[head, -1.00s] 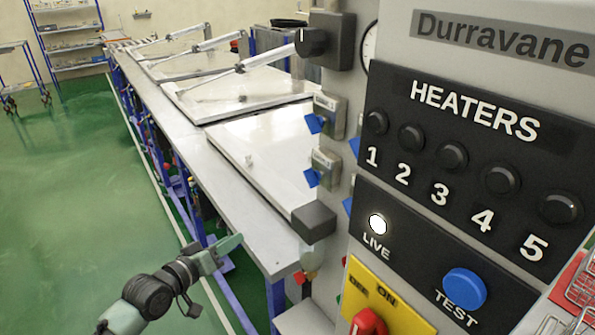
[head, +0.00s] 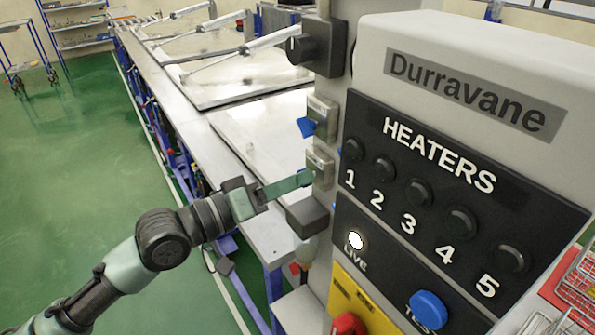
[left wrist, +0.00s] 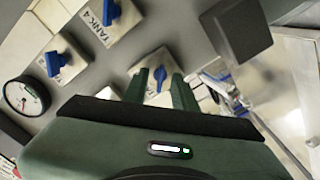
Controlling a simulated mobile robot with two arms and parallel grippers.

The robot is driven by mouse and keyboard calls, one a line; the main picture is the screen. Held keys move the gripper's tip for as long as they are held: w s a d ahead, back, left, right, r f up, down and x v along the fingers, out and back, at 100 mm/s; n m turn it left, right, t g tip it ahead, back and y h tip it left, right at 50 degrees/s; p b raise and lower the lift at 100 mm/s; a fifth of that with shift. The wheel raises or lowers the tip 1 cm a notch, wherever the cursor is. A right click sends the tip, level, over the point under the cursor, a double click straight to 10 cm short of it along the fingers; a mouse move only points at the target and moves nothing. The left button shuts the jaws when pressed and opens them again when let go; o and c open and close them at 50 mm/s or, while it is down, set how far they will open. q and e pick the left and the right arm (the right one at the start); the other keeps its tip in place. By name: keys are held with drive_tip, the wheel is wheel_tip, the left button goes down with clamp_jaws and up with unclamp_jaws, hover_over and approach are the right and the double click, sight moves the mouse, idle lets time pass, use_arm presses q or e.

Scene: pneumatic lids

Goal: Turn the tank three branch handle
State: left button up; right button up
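Another blue handle (left wrist: 110,12) sits on a plate marked TANK 4, and one more (left wrist: 54,63) is at the left. My right gripper is not in view.
The upper plate's blue handle (head: 306,127) is close above the gripper. A dark grey block (head: 308,216) sticks out just below it. The heaters panel (head: 440,195) stands to the right, with a blue TEST button (head: 428,310). Tanks with flat lids (head: 225,75) run along behind.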

use_arm(q)
drive_tip(key=shift+w+d, duration=0.2)
drive_tip(key=shift+d, duration=0.1)
clamp_jaws()
